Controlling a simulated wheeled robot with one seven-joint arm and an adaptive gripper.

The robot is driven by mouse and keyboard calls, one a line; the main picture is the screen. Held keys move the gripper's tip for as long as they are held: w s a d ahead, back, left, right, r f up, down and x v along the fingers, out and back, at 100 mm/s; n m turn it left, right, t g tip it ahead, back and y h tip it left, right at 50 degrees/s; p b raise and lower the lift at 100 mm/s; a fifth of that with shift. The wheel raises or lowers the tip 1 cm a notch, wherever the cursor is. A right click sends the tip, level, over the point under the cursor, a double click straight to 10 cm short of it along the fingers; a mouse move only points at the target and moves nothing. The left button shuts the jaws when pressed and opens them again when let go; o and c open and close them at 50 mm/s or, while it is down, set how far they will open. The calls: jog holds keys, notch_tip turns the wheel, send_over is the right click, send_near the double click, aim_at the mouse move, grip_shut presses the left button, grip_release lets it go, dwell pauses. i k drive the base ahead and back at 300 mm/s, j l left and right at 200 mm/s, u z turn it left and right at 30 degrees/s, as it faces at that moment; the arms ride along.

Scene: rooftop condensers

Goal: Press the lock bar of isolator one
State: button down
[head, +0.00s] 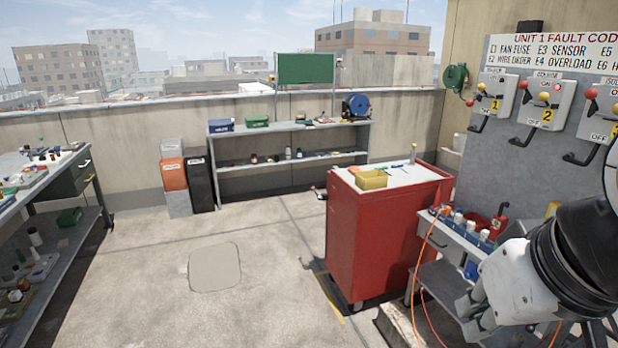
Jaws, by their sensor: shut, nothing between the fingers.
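Isolator one (504,99) is a pale grey box with a yellow number 1 plate, mounted on the grey panel (473,165) at the right of the head view. A black bent bar (479,123) sticks out below the box. I cannot tell which part is the lock bar.
Isolator two (555,91) and a partly cut-off third isolator (597,122) hang to the right. A fault code sign (552,48) is above them. A red cabinet (366,238) and a small bench (446,229) with bottles and an orange cable stand below. Open floor lies left of the cabinet.

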aim_at(482, 87)
jog(key=i+j+u, duration=0.15)
jog(key=i+u, duration=0.3)
jog(key=i, duration=1.35)
jog(key=i+j+z, duration=0.1)
jog(key=i+z, duration=0.3)
jog(key=i+j+z, duration=0.35)
jog(key=i, duration=0.2)
jog(key=i+j+z, duration=0.75)
jog(key=i+j, duration=0.1)
